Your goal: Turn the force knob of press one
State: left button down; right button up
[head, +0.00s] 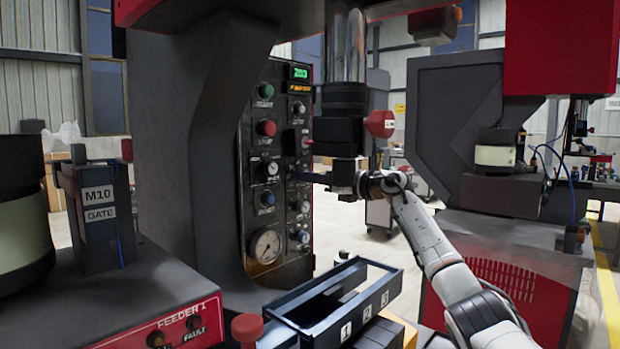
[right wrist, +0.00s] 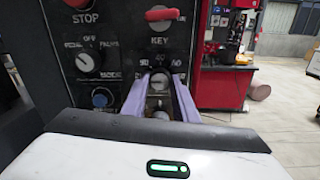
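The control panel (head: 282,222) of a dark press carries several knobs and buttons; I cannot read a force label. My right gripper (head: 303,177) reaches it from the right, in front of the panel's right column. In the right wrist view its two purple fingers (right wrist: 160,80) are spread on either side of a pale round knob (right wrist: 159,81) below the red key switch (right wrist: 161,14). Gaps show beside the knob; whether a finger touches it I cannot tell. Another knob (right wrist: 158,103) shows lower between the fingers. My left gripper is not in view.
A selector knob (right wrist: 88,61) and a blue knob (right wrist: 101,97) sit left of the fingers. A round gauge (head: 266,246) is low on the panel. A second red press (head: 560,50) is at right.

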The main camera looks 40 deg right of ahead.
jog(key=m+p, duration=0.8)
jog(key=p, duration=0.1)
jog(key=shift+m, duration=0.4)
jog(key=shift+p, duration=0.3)
dwell(0.3)
jog(key=o, duration=1.1)
jog(key=shift+c, duration=0.2)
jog(key=shift+s, duration=0.1)
